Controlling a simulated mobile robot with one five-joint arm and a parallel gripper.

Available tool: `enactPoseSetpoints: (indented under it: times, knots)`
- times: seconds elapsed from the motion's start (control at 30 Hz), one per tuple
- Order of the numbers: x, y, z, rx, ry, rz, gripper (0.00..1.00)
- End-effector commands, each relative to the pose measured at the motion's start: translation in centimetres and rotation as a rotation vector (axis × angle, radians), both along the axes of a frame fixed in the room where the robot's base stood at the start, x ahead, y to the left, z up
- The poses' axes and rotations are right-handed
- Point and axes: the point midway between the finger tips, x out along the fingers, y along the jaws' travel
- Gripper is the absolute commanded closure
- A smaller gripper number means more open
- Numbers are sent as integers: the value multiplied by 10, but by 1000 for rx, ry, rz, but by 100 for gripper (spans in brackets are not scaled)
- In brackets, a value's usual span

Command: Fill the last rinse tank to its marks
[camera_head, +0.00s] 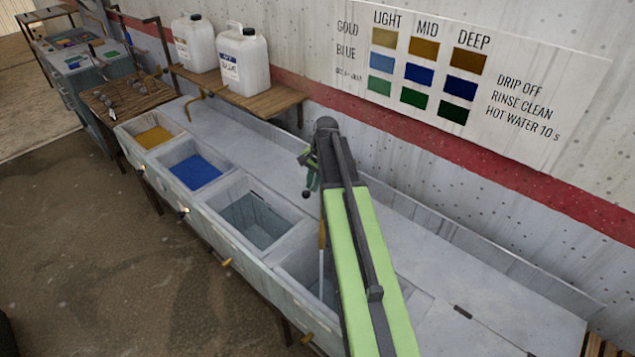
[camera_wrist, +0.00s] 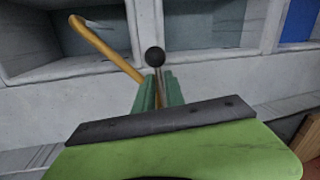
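The last rinse tank (camera_head: 298,268) is at the near end of the tank row, partly hidden by my arm. Its inside looks grey; its marks and water level cannot be made out. A brass spout (camera_head: 322,236) points down into it, with a pale streak below that looks like running water. In the wrist view the spout (camera_wrist: 108,48) reaches over that tank (camera_wrist: 60,72). My gripper (camera_head: 312,172) is at the tap lever, whose black knob (camera_head: 306,193) sticks out past the fingers. In the wrist view, the green fingers (camera_wrist: 157,88) close around the lever's rod below the knob (camera_wrist: 154,56).
A clear-water tank (camera_head: 222,202), a blue tank (camera_head: 172,165) and a gold tank (camera_head: 128,128) continue the row. White jugs (camera_head: 242,62) stand on a wooden shelf (camera_head: 280,101). A colour chart (camera_head: 470,75) hangs on the wall. The floor (camera_head: 90,240) in front is clear.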

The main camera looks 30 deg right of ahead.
Motion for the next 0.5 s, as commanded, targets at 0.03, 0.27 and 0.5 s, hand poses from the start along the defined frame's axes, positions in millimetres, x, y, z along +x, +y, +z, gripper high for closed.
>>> enactPoseSetpoints:
  times: [0.03,0.27,0.5]
  knots:
    - [0,-1,0,-1,0,-1,78]
    - [-2,-7,0,-4,-1,-8,67]
    - [-3,-10,5,-5,0,-12,67]
